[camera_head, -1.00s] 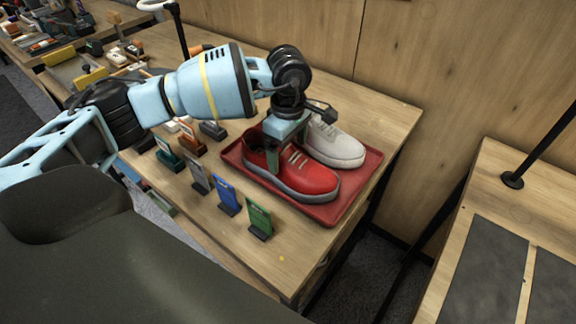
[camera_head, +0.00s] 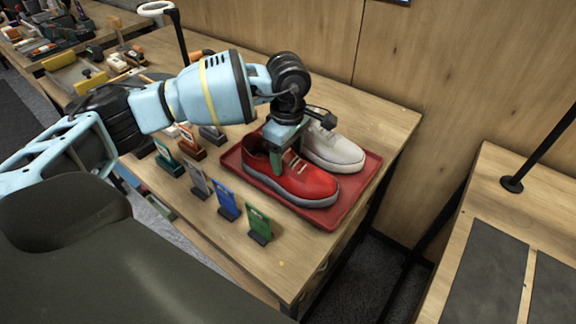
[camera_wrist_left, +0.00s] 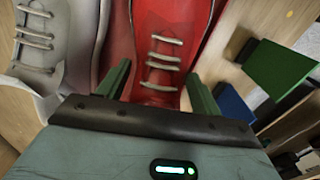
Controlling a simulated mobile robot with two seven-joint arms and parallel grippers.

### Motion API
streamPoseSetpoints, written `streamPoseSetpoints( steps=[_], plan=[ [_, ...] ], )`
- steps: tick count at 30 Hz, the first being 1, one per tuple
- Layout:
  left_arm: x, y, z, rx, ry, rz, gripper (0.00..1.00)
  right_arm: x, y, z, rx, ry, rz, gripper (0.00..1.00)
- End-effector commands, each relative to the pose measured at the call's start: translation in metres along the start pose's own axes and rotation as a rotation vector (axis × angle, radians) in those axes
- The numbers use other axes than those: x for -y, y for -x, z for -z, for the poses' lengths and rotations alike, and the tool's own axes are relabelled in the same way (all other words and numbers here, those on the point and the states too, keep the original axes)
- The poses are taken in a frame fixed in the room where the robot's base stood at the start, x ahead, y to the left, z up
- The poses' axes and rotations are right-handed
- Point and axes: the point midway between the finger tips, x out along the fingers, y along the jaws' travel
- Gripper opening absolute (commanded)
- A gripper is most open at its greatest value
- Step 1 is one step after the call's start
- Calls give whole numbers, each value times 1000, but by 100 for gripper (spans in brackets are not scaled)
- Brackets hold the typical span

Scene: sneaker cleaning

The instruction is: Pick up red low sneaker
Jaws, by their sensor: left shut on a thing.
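The red low sneaker (camera_head: 310,184) with a grey sole sits in the red tray (camera_head: 331,218), toe towards the lower right. A white sneaker (camera_head: 336,151) lies right behind it, and it shows at the left of the left wrist view (camera_wrist_left: 38,38). My left gripper (camera_head: 277,160) points down over the red sneaker's laces and ankle area. In the left wrist view, its two green fingers stand on either side of the red sneaker (camera_wrist_left: 160,25), shut on it. The far fingertip is hidden in the head view. My right gripper is not in view.
Small upright signs stand along the table's front, among them a green one (camera_head: 259,222) and a blue one (camera_head: 227,199). A wooden wall is behind. Another table (camera_head: 500,195) with dark mats stands at the right, across a gap.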

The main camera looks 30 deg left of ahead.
Motion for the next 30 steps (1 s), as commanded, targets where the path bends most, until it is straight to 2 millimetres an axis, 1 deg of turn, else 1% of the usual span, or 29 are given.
streamPoseSetpoints(
  steps=[5,8,15,18,23,30],
  plan=[
    [-1,10,0,2,0,-4,15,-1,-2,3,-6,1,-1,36],
    [-1,25,0,2,0,-6,15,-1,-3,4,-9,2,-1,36],
    [-1,70,0,1,-1,-5,15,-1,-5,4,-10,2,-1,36],
    [-1,84,0,1,-1,-4,15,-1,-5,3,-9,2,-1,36],
    [-1,98,0,1,0,-2,15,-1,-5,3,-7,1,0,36],
    [0,103,0,1,0,-2,15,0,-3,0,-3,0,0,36]
  ],
)
